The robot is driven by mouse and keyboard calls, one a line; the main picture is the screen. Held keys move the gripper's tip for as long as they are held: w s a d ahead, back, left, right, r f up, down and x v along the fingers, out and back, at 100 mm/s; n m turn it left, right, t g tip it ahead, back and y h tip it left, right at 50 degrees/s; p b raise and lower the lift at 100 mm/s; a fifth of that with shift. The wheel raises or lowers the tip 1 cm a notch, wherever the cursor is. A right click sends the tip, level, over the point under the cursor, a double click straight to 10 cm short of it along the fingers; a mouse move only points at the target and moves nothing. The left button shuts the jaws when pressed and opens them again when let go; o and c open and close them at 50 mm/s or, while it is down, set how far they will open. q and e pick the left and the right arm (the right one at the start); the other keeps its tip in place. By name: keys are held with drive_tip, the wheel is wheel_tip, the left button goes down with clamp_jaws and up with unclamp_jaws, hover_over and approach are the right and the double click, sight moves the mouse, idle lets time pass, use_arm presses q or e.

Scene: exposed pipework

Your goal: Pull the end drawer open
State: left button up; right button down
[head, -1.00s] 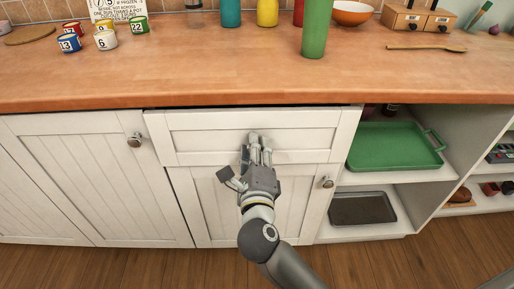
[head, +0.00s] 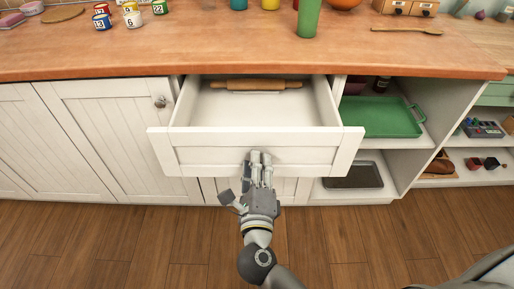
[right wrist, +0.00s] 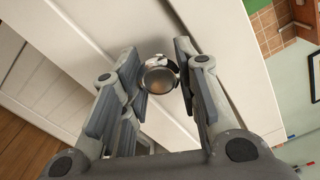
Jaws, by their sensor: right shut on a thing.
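The white drawer (head: 200,153) under the countertop stands well out from the cabinet. Inside it, a wooden rolling pin (head: 243,85) lies near the back. My right gripper (head: 257,160) is at the middle of the drawer's front panel and covers the knob in the head view. In the right wrist view, the round metal knob (right wrist: 160,75) sits between the fingers of my right gripper (right wrist: 157,82), which is shut on it. The drawer front (right wrist: 220,80) fills the area behind the fingers. My left gripper is not in view.
The wooden countertop (head: 150,60) runs above, with numbered pots (head: 131,14), a green cup (head: 308,18) and a wooden spoon (head: 407,30). Open shelves on the right hold a green tray (head: 375,117) and a dark tray (head: 353,177). The floor (head: 130,245) in front is clear.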

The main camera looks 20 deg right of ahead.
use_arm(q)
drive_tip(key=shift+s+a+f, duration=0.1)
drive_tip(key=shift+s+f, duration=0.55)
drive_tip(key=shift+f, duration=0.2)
use_arm(e)
drive_tip(key=v, duration=0.8)
drive_tip(key=shift+s, duration=0.3)
drive_tip(key=shift+a, duration=0.1)
drive_tip(key=c, duration=1.1)
unclamp_jaws()
drive_tip(key=v, duration=1.2)
